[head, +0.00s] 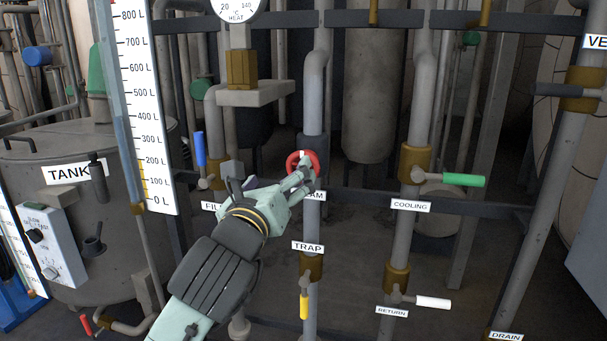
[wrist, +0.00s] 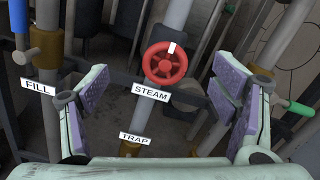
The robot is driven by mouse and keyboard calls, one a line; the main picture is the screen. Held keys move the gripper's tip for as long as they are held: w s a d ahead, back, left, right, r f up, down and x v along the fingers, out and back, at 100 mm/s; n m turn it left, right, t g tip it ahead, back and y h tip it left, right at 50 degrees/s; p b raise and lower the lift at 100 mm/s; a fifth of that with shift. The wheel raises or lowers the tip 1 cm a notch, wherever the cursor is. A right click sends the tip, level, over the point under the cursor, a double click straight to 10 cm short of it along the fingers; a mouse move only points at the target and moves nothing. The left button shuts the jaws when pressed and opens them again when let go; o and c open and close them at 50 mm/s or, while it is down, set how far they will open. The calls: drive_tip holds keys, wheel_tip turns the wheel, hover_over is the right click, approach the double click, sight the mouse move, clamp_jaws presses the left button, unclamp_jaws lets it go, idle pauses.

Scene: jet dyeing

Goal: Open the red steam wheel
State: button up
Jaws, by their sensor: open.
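The red steam wheel (wrist: 164,63) is a small spoked handwheel with a white mark on its upper rim. It sits on a grey vertical pipe above the STEAM label (wrist: 150,92). In the head view the wheel (head: 294,160) is partly hidden behind my gripper (head: 303,175). The fingers do not appear to touch the wheel in the wrist view.
A blue handle (head: 200,148) stands left of the wheel by the FILL label. A green COOLING handle (head: 463,180) is to the right. A yellow TRAP handle (head: 304,305) and a white RETURN handle (head: 433,302) are below. A level scale (head: 143,110) stands at left.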

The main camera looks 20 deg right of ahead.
drive_tip(key=shift+m+g, duration=0.5)
drive_tip(key=shift+m, duration=0.3)
drive_tip(key=p+x, duration=0.1)
drive_tip(key=x, duration=0.3)
drive_tip(key=f+x, duration=0.1)
drive_tip(key=x, duration=0.2)
drive_tip(key=s+d+f+p+x, duration=0.1)
drive_tip(key=x, duration=0.3)
drive_tip(key=shift+w+d+p, duration=0.35)
drive_tip(key=shift+c, duration=0.6)
drive_tip(key=c, duration=1.1)
